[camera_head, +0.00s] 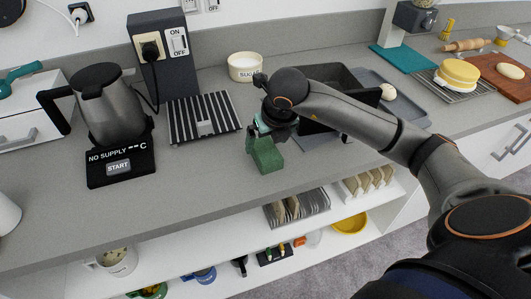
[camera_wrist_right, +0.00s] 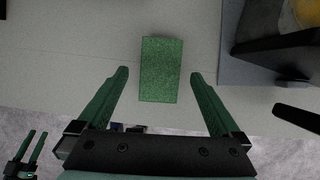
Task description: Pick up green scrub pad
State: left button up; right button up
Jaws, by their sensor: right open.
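In the right wrist view the pad (camera_wrist_right: 161,69) lies ahead of the fingertips, a little above the middle of the frame. My right gripper (camera_head: 258,135) is over the pad, coming from the right side. In the wrist view my right gripper (camera_wrist_right: 158,76) is open, with one green finger on each side of the pad's near part and gaps to both sides. My left gripper is not in the head view.
A sugar bowl (camera_head: 244,67) is behind the pad. Open shelves are below.

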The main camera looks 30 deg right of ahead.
aim_at(266, 150)
jog(key=x, duration=0.4)
jog(key=shift+s+f+p, duration=0.15)
jog(key=shift+f+p, duration=0.1)
jog(key=shift+p, duration=0.05)
jog(key=shift+f, duration=0.1)
jog(key=shift+f+b, duration=0.2)
jog(key=shift+b, duration=0.2)
jog(key=shift+c, duration=0.2)
jog(key=c, duration=1.4)
jog(key=shift+o, duration=0.2)
jog(key=shift+r, duration=0.1)
